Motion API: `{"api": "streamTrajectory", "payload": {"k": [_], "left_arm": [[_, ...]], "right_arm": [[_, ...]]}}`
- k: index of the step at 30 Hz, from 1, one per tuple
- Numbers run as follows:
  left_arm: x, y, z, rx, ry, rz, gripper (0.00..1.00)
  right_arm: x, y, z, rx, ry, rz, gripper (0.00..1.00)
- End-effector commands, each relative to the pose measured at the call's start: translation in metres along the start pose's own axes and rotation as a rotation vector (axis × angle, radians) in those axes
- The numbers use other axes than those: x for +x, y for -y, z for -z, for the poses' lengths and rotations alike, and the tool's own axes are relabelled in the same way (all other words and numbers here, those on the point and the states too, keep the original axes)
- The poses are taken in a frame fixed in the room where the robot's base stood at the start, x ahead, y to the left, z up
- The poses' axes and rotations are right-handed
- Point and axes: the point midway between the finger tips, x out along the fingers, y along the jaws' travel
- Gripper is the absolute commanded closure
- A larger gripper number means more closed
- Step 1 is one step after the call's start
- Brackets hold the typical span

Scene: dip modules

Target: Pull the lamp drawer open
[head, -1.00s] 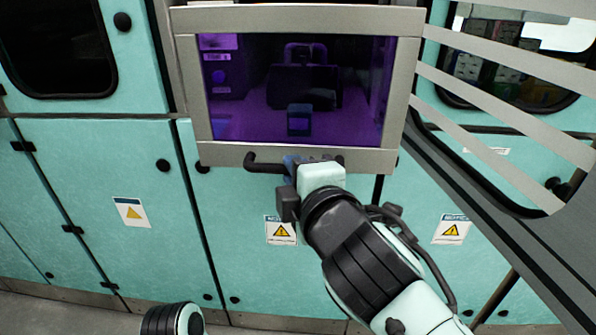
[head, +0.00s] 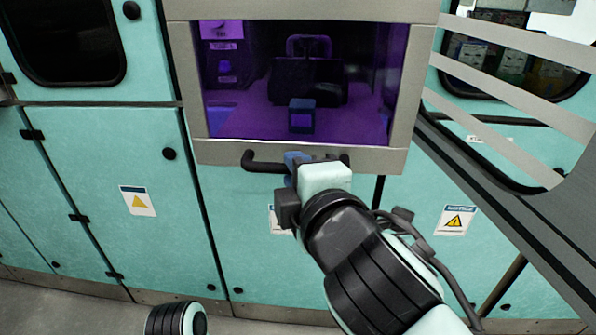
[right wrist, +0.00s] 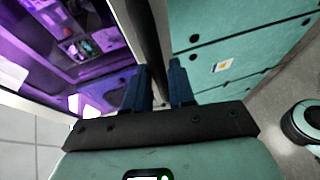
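The lamp drawer (head: 225,153) is a grey-framed box front with a purple-lit window, standing out from the teal cabinet wall in the head view. Its black bar handle (head: 260,163) runs along the lower edge of the frame. My right gripper (head: 297,162) is at the middle of this handle, with its blue fingers around the bar. In the right wrist view the blue fingers (right wrist: 159,72) lie on either side of a dark bar, close to it. The gripper hides part of the handle. My left gripper is outside the view; only a bit of my own arm shows at the bottom.
Teal cabinet doors (head: 100,170) with round black knobs and warning labels lie left and below. A grey slatted panel (head: 510,100) slopes down at the right, close to my right arm. Grey floor (head: 60,300) is clear at the lower left.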

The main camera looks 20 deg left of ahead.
Motion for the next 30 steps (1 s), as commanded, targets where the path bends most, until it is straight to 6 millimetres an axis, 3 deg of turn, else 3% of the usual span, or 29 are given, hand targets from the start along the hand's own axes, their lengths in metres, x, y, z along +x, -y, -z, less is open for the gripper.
{"api": "streamTrajectory", "payload": {"k": [10, 14, 30], "left_arm": [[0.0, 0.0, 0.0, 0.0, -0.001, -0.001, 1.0], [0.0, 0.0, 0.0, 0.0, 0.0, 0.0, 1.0], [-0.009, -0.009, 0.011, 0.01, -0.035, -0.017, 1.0]], "right_arm": [[-0.001, 0.0, 0.0, 0.0, 0.0, -0.001, 0.58], [-0.01, -0.001, 0.0, 0.001, -0.001, -0.002, 0.58], [-0.118, -0.001, 0.0, 0.0, 0.0, -0.003, 0.58]]}}
